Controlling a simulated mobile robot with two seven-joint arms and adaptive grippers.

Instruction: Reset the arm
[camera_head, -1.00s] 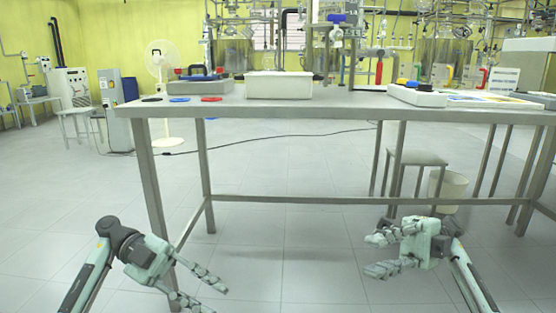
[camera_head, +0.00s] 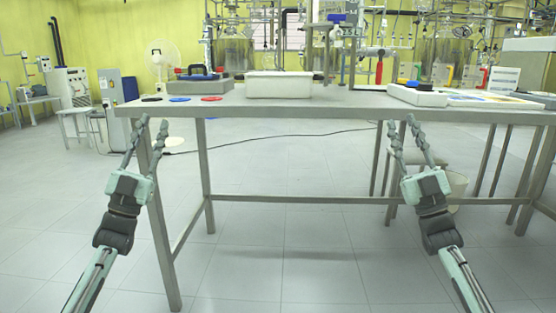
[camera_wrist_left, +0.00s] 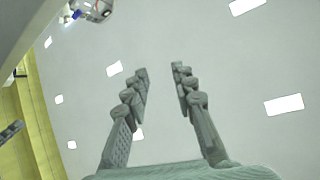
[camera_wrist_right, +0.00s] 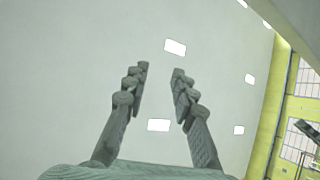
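My left gripper (camera_head: 152,132) is in front of the table's left end in the head view, its fingers pointing up. The fingers are apart and empty, as the left wrist view (camera_wrist_left: 159,85) shows. My right gripper (camera_head: 399,134) stands in front of the table's right half, also pointing up. Its fingers are apart with nothing between them in the right wrist view (camera_wrist_right: 161,85). Both wrist views face the ceiling.
A steel table (camera_head: 300,105) stands ahead of both grippers. On it are a white box (camera_head: 280,86), a grey case (camera_head: 200,86) and coloured discs (camera_head: 180,99). The floor between the arms is clear.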

